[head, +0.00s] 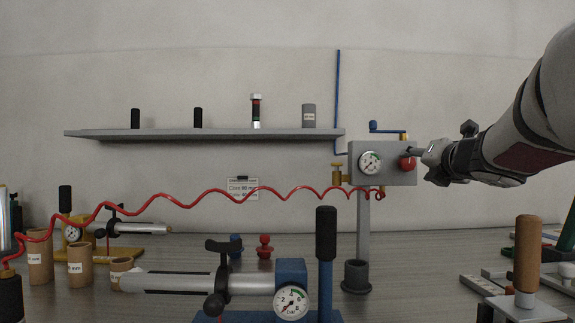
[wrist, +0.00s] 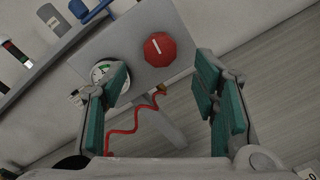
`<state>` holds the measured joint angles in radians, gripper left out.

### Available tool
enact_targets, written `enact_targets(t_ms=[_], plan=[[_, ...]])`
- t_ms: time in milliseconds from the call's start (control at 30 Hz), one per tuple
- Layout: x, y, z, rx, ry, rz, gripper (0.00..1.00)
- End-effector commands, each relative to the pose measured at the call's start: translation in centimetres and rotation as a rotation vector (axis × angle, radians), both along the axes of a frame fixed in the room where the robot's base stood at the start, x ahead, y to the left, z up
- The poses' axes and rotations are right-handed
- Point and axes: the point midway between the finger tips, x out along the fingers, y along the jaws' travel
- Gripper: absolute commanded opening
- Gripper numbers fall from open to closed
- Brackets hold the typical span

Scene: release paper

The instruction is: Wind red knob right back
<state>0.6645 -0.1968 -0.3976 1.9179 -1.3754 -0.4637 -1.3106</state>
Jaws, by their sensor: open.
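The red knob (head: 407,163) sits on the front of a grey box (head: 385,177) on a post, to the right of a round gauge (head: 369,162). In the wrist view the knob (wrist: 160,46) is a red faceted disc with a white line on its face, and the gauge (wrist: 108,76) is partly behind the left finger. My gripper (head: 424,163) comes in from the right, close to the knob. In the wrist view my gripper (wrist: 164,108) is open, its teal pads wide apart and empty, with the knob ahead and beyond the fingertips.
A red coiled hose (head: 225,192) runs from the box to the left. A blue lever (head: 386,127) tops the box, and a brass fitting (head: 337,175) is on its left. A shelf (head: 200,134) hangs on the wall. A pump with a black handle (head: 326,235) stands in front.

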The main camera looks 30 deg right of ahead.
Motion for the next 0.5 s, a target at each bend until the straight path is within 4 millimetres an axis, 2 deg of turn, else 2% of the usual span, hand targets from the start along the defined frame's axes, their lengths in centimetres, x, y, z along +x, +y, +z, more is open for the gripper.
enact_targets(t_ms=[33, 200, 500], plan=[[-0.9, 0.6, 0.2, -0.002, -0.001, 0.000, 0.54], [-3.1, 2.1, 0.2, -0.002, 0.001, 0.001, 0.54], [-4.6, 3.1, 0.1, -0.001, 0.002, 0.001, 0.54]])
